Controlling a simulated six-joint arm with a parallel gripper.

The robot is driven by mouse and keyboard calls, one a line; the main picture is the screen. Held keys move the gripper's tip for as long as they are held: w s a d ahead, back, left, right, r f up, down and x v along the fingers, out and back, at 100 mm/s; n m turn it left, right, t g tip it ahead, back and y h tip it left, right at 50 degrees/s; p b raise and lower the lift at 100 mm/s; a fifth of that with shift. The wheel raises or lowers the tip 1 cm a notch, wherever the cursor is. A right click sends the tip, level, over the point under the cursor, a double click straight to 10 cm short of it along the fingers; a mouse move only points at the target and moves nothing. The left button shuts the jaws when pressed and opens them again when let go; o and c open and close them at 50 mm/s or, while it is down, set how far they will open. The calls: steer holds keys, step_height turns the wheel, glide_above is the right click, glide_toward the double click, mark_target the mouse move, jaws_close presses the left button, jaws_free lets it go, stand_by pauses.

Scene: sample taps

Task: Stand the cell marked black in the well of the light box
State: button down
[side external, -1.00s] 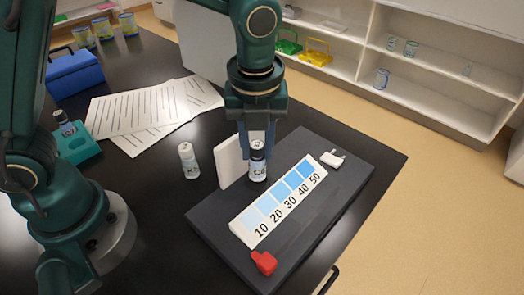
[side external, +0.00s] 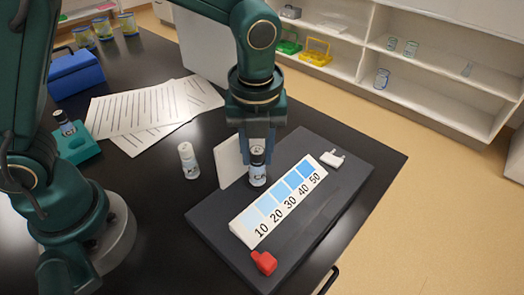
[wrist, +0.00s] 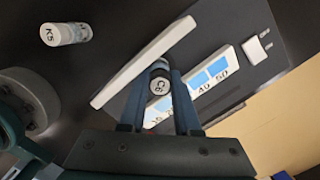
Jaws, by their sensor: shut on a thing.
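My gripper (side external: 257,151) is shut on a small cell (side external: 258,175) with a pale label, a dark band near the top and a white cap. In the wrist view, the cap of this cell (wrist: 159,86) reads like "C8" and sits between my fingers (wrist: 160,97). The cell is upright, close in front of the white upright panel (side external: 230,162) of the dark light box (side external: 305,225). The well is hidden under the cell and fingers, so I cannot tell whether the base is seated in it.
A blue scale strip (side external: 280,200) marked 10 to 50 lies beside the cell. A red piece (side external: 264,262) and a white piece (side external: 332,158) are at the box's ends. Another cell (side external: 188,160) stands left of the panel. A teal holder (side external: 82,148) holds a dark-topped cell (side external: 66,124).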

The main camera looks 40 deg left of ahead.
steer(key=shift+f, duration=0.3)
steer(key=shift+f, duration=0.45)
stand_by(0.3)
steer(key=c, duration=0.5)
jaws_free()
steer(key=shift+o, duration=0.2)
steer(key=shift+s+a, duration=0.1)
steer(key=shift+c, duration=0.3)
steer(key=shift+r, duration=0.25)
steer(key=o, duration=0.3)
steer(key=shift+d+r, duration=0.2)
steer(key=shift+r, duration=2.25)
steer(key=shift+s+r, duration=0.15)
steer(key=shift+r, duration=0.7)
